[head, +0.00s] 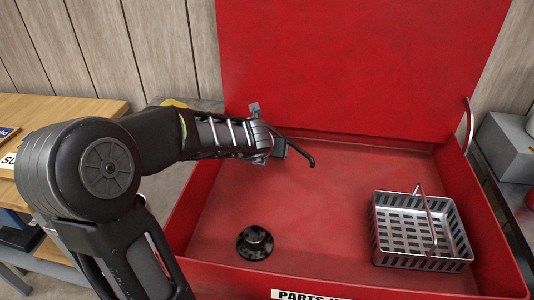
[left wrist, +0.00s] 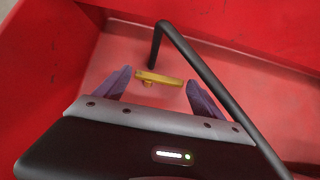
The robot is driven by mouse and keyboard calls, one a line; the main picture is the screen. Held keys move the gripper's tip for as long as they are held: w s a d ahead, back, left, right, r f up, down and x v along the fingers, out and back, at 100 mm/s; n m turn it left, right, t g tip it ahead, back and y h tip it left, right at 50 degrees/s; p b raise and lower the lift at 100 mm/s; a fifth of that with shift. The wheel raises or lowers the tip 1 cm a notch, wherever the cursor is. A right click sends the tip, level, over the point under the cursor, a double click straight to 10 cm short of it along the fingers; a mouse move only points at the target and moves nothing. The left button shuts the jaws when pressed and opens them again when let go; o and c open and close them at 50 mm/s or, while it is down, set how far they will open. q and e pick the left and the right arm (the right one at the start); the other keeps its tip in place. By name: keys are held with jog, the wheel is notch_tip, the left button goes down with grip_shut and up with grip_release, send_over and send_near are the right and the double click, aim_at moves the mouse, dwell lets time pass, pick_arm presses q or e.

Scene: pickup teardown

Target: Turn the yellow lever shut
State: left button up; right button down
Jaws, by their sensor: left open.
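The yellow lever (left wrist: 160,79) lies crosswise between the two fingers of my left gripper (left wrist: 160,82) in the left wrist view. I cannot tell whether either fingertip touches it. A bent black spout (left wrist: 200,70) rises beside the lever and crosses in front of the right finger side. In the head view my left gripper (head: 262,134) is open at the left back of the red parts washer basin (head: 320,205). The spout's hooked end (head: 306,154) shows just right of it. The lever is hidden there. My right gripper is not in view.
A metal basket with a handle (head: 420,232) stands in the basin at right. A round black part (head: 255,242) lies on the basin floor nearer the front. The raised red lid (head: 360,65) stands behind. A wooden bench (head: 60,112) is at left. The basin's middle is clear.

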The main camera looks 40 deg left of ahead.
pick_arm(q)
jog(key=shift+c, duration=0.2)
jog(key=c, duration=1.1)
jog(key=shift+o, duration=0.2)
jog(key=p, duration=0.1)
jog(key=m+p, duration=0.1)
jog(key=shift+s+a+r+h+p, duration=0.1)
jog(key=shift+s+r+h+p, duration=0.05)
jog(key=shift+r+h+p, duration=0.2)
jog(key=m+h+p, duration=0.1)
jog(key=p, duration=0.1)
jog(key=m+t+h+p, duration=0.1)
jog(key=p, duration=0.2)
jog(key=shift+s+a+f+m, duration=0.15)
jog(key=shift+s+m, duration=0.1)
jog(key=shift+m, duration=0.15)
jog(key=m+h+p, duration=0.1)
jog(key=p, duration=0.1)
jog(key=m+h+p, duration=0.1)
jog(key=shift+s+a+p, duration=0.2)
jog(key=shift+p, duration=0.15)
jog(key=shift+a+f+m+h+p, duration=0.15)
jog(key=shift+m+h+p, duration=0.45)
jog(key=shift+m, duration=0.3)
